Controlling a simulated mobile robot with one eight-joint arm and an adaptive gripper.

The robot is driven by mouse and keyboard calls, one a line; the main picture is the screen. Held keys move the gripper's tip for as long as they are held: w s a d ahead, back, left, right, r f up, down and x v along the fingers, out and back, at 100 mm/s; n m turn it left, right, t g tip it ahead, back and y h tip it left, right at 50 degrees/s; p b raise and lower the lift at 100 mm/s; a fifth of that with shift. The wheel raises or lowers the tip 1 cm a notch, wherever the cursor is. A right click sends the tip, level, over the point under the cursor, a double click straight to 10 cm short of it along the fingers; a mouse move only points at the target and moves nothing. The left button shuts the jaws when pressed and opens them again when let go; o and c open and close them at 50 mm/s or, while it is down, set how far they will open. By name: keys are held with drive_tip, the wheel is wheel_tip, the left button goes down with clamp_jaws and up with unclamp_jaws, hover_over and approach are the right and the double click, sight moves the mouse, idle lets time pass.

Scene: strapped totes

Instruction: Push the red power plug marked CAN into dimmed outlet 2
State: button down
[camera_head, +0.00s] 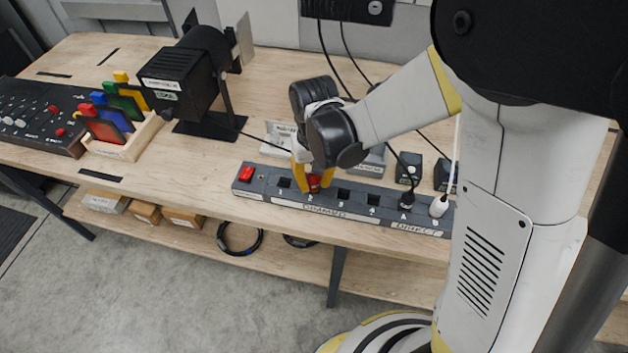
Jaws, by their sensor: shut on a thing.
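A dark power strip (264,189) lies along the front of the wooden table, with numbered outlets 1 to 4 labelled DIMMED and A, B labelled DIRECT. My gripper (314,182) points down over outlet 2, its yellow fingers shut on the red plug (314,184). The plug is at outlet 2; my fingers partly cover it, so I cannot tell how deep it sits. The CAN marking cannot be read. Outlets 1 (284,182), 3 (344,194) and 4 (373,200) look empty.
A black stage lamp (185,75) stands behind left, beside a wooden rack (125,145) of coloured filters and a control desk (40,115). Black adapters (408,167) stand behind the strip.

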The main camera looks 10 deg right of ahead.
drive_tip(key=shift+f, duration=0.3)
drive_tip(key=c, duration=1.1)
unclamp_jaws()
wheel_tip(320, 180, up, 12)
drive_tip(key=shift+r, duration=0.1)
drive_tip(key=s+d+r+m+t+b, duration=0.1)
drive_tip(key=s+d+m+t+b, duration=0.1)
drive_tip(key=s+d+t+b, duration=0.2)
drive_tip(key=s+d+t, duration=0.3)
drive_tip(key=s+d, duration=0.3)
drive_tip(key=d, duration=0.3)
drive_tip(key=shift+s+d+b, duration=0.2)
drive_tip(key=shift+s+b, duration=0.05)
drive_tip(key=shift+b, duration=0.1)
